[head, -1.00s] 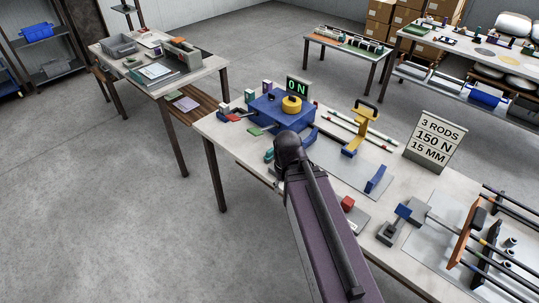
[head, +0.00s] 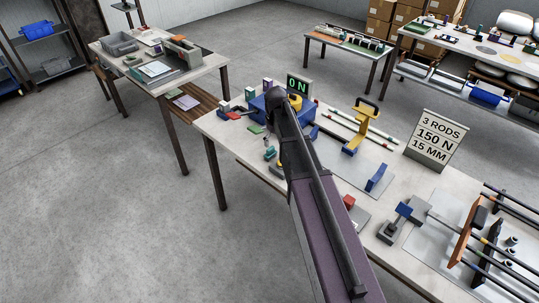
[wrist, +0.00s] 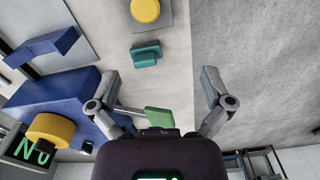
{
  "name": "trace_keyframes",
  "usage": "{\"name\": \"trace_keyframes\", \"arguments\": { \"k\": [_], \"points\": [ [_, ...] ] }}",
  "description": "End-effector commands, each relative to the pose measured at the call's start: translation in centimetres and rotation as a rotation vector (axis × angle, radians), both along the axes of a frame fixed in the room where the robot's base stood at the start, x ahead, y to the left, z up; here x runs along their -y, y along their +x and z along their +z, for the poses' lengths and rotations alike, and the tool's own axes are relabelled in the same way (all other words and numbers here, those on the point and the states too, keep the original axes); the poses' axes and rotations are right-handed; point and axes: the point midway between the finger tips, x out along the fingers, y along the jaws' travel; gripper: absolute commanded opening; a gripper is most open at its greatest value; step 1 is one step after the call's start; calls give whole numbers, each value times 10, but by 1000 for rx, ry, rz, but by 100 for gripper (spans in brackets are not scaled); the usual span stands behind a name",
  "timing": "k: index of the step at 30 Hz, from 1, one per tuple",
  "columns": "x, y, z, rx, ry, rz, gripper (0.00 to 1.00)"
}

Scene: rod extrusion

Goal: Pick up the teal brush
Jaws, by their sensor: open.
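The teal brush (wrist: 146,54) lies on the pale tabletop in the wrist view, a small block with a darker lower part. It sits just beyond the fingertips, left of the middle of the gap between them. Its teal also shows in the head view (head: 270,156), just left of my arm. My gripper (wrist: 161,77) is open and empty, its two fingers spread wide on either side. In the head view my arm hides most or all of the gripper.
A green flat-ended tool (wrist: 159,117) lies near the gripper's base. A blue box (wrist: 62,100) with a yellow knob (wrist: 50,132) stands to the left in the wrist view. A yellow round piece (wrist: 145,10) lies beyond the brush. The table edge runs just right of the brush.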

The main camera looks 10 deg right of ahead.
Motion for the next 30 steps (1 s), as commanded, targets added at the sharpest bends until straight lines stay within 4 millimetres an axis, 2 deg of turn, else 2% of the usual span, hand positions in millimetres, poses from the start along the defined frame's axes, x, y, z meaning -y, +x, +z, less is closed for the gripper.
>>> {"name": "trace_keyframes", "arguments": {
  "k": [1,3,8,22,30],
  "points": [
    [0,26,0,0,0,35,100],
    [1,44,-1,0,0,79,100],
    [1,66,-1,0,0,140,100],
    [0,68,-2,0,0,155,100],
    [0,68,-15,0,0,155,100]
  ]
}}
